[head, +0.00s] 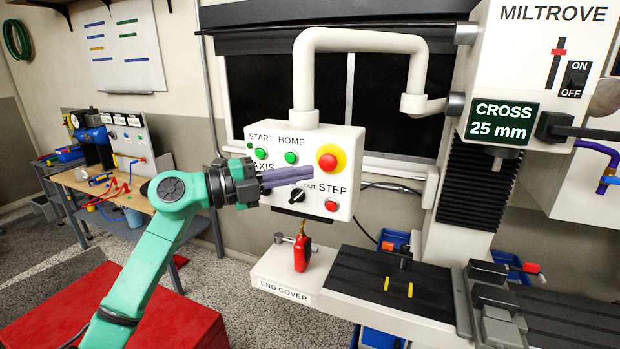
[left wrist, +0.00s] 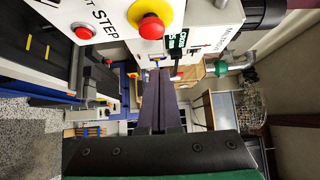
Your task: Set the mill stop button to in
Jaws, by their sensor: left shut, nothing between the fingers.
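The mill stop button (head: 328,162) is a red mushroom head on a yellow collar, on the right of the white control panel (head: 258,191). A small "OUT" label is printed below and left of it. In the left wrist view the stop button (left wrist: 150,22) shows at the top, sideways, with its red head standing proud of the collar. My left gripper (head: 309,173) is shut and empty, its purple fingers pointing right just in front of the panel. In the head view its tips lie beside the button's lower left; contact cannot be told. My right gripper is not in view.
The panel also has green START (head: 260,154) and HOME (head: 291,158) buttons, a black knob (head: 297,196) and a red STEP button (head: 331,205). A white support arm (head: 360,40) holds the panel. A red bottle (head: 301,252) stands below on the END COVER ledge.

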